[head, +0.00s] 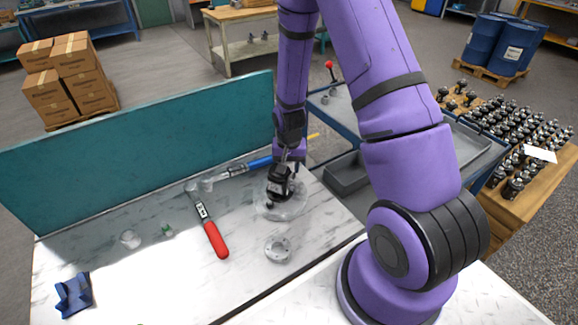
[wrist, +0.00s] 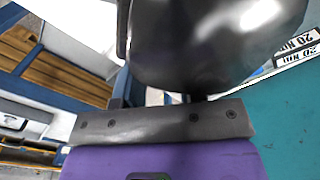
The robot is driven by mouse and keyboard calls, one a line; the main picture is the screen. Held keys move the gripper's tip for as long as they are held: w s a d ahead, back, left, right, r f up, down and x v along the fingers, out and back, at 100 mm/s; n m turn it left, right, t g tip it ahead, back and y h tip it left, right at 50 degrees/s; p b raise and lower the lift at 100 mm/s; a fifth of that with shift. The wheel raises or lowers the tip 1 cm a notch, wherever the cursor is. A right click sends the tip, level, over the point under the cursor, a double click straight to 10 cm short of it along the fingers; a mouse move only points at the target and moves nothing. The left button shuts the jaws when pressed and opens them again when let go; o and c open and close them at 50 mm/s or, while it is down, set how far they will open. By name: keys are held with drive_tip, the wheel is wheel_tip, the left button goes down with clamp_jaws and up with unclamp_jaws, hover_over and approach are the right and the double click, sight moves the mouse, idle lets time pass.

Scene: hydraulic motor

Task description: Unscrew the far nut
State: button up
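My gripper (head: 279,195) is over the right part of the marble-topped workbench (head: 330,220), pointing down at a pale round metal part (head: 297,209). The gripper covers the middle of that part, and I cannot tell whether they touch. A smaller round silver flange (head: 278,249) with a centre hole lies in front of it, apart from the gripper. I cannot make out the far nut; it may be hidden or too small. The finger gap is too small and dark to read. In the wrist view, a large dark rounded shape fills the top, and no fingertips show clearly.
A red-handled wrench (head: 213,236) lies left of the gripper, and a blue-handled tool (head: 250,164) lies behind it. A teal panel (head: 150,145) stands along the bench's back. A blue bracket (head: 73,294) sits front left. The bench's front middle is clear.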

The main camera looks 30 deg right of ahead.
drive_tip(key=m, duration=0.5)
drive_tip(key=shift+a+m, duration=0.1)
drive_tip(key=shift+m, duration=0.3)
drive_tip(key=m, duration=0.4)
drive_tip(key=shift+m, duration=0.3)
drive_tip(key=c, duration=0.7)
drive_tip(key=shift+o, duration=0.2)
drive_tip(key=n, duration=0.5)
drive_tip(key=shift+n, duration=0.4)
